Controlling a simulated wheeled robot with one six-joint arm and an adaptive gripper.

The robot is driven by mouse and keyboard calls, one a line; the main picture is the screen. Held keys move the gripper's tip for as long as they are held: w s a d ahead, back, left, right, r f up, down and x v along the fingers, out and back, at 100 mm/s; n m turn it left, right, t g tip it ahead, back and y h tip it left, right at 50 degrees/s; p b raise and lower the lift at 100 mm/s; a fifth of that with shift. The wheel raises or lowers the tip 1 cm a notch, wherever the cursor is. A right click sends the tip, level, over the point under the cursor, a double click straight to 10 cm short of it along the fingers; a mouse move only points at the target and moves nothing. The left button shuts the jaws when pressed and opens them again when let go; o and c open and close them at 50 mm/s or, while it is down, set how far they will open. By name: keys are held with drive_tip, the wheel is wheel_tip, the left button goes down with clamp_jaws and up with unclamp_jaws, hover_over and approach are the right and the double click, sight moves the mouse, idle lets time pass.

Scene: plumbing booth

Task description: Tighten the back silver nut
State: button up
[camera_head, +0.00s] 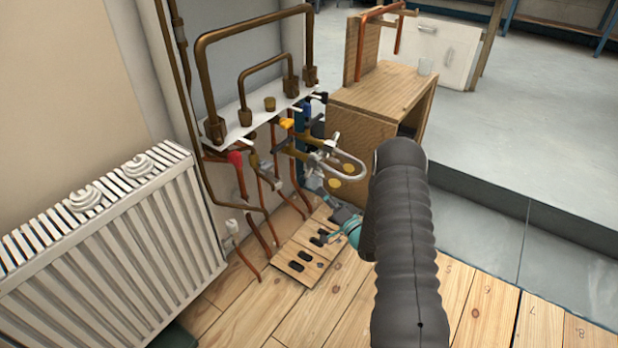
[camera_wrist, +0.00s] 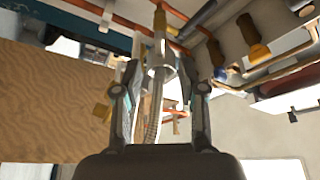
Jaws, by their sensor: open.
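A silver nut (camera_wrist: 161,56) shows in the wrist view at the upper middle, with a brass-coloured fitting beyond it and a braided hose (camera_wrist: 153,118) running from it toward me. My gripper (camera_wrist: 161,88) is open, with one finger on each side of the nut and hose. I cannot tell whether either finger touches the nut. In the head view my gripper (camera_head: 334,206) reaches in from the right, below the looped silver hose (camera_head: 345,165). The nut is too small and crowded to make out there, and I cannot tell from these views whether it is the back one.
Copper pipes (camera_head: 248,38) and a white manifold shelf (camera_head: 245,112) stand above and left. A white radiator (camera_head: 110,235) is at the left. A wooden cabinet (camera_head: 360,125) stands close behind the hoses. A slotted wooden board (camera_head: 292,268) lies below. Open floor is at the right.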

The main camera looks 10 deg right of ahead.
sight(309, 175)
drive_tip(key=x, duration=0.8)
drive_tip(key=shift+w+a, duration=0.2)
drive_tip(key=shift+w, duration=0.15)
clamp_jaws()
